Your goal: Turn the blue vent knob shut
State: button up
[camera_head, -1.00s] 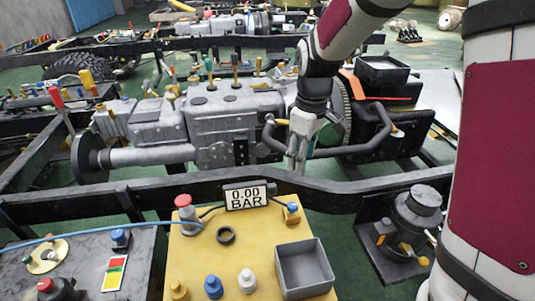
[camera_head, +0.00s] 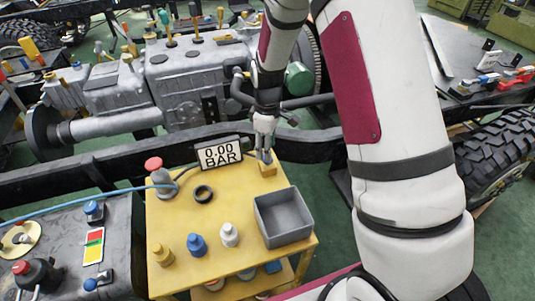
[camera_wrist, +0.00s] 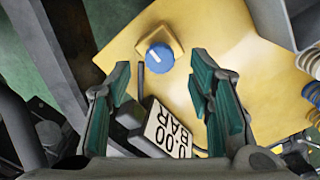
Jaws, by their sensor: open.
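The blue vent knob (camera_wrist: 159,58) is round with a white pointer line. It sits on a yellow block (camera_wrist: 172,40) at the edge of the yellow table (camera_wrist: 225,70). In the head view the block (camera_head: 267,170) shows below my gripper (camera_head: 265,157), and the knob is hidden by the fingers. In the wrist view my gripper (camera_wrist: 161,72) is open, its green-padded fingers to either side of the knob and apart from it. The gauge display (camera_head: 219,153) reads 0.00 BAR; it also shows upside down in the wrist view (camera_wrist: 169,132).
A red-topped grey button post (camera_head: 160,180) and a black ring (camera_head: 203,194) stand left of the block. A grey open bin (camera_head: 284,218) is in front of it. Yellow, blue and white bottles (camera_head: 197,244) line the front. The black chassis rail (camera_head: 90,180) runs behind.

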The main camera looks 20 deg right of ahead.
jog(key=shift+f, duration=1.75)
grip_shut()
